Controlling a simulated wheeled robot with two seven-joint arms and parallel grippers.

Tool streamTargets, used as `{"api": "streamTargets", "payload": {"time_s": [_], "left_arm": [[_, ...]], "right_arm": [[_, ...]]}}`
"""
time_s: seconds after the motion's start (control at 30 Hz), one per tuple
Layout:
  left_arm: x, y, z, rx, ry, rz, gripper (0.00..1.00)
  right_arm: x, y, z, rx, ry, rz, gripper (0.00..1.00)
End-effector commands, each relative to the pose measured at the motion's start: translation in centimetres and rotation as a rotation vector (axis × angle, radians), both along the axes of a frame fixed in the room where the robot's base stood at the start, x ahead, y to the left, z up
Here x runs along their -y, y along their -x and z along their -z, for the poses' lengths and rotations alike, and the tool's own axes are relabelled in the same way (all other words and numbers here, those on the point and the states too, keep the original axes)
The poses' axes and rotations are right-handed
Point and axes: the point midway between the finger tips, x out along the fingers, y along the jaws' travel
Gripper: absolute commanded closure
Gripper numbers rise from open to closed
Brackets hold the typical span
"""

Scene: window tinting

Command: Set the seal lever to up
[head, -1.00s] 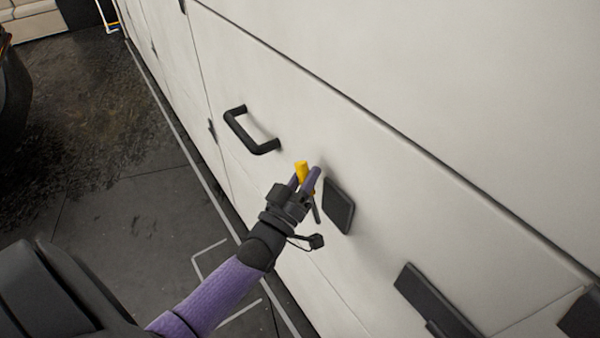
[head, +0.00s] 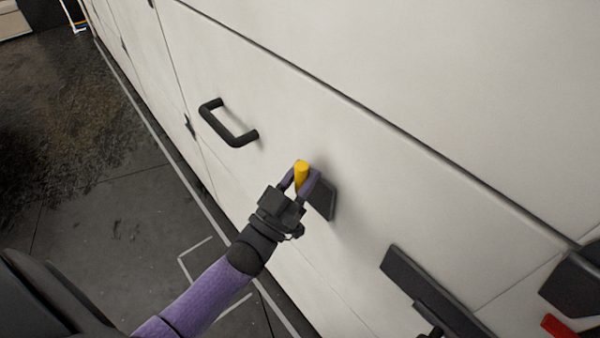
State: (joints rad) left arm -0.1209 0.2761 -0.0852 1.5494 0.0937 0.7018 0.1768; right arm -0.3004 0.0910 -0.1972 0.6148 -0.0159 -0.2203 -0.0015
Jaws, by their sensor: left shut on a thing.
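The lever shows as a yellow grip (head: 301,172) in front of a dark rectangular plate (head: 323,199) on the white panel. My left gripper (head: 300,181) is shut on the yellow grip, one finger on each side of it. The top of the grip stands out above the fingertips. The lever's shaft and pivot are hidden behind my fingers.
A black bar handle (head: 229,124) sits on the white panel (head: 400,200) to the upper left. A long dark fitting (head: 435,292) and a red piece (head: 559,327) are at the lower right. Dark floor (head: 110,200) lies to the left.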

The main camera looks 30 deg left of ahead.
Motion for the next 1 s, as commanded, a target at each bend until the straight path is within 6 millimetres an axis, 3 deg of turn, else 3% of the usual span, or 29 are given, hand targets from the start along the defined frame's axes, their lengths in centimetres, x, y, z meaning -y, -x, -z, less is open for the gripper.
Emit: {"api": "streamTargets", "payload": {"time_s": [0.37,0.4,0.53,0.83,1.0], "left_arm": [[0.1,0.1,0.2,-0.004,-0.006,0.002,1.0],[0.1,0.1,0.2,-0.004,-0.006,0.002,0.57],[0.1,0.1,0.2,-0.003,-0.006,0.001,0.3],[0.0,0.3,0.3,-0.002,-0.004,0.0,0.3],[-0.6,3.4,2.2,-0.008,-0.005,0.0,0.3]], "right_arm": [[0.0,0.0,0.0,0.0,0.0,0.0,1.0],[0.0,0.0,0.0,0.001,0.0,0.0,1.0],[0.0,0.0,0.0,0.001,0.0,0.0,1.0],[0.0,0.0,0.1,0.001,0.0,0.001,1.0],[0.0,0.0,0.5,0.0,0.0,0.0,1.0]]}}
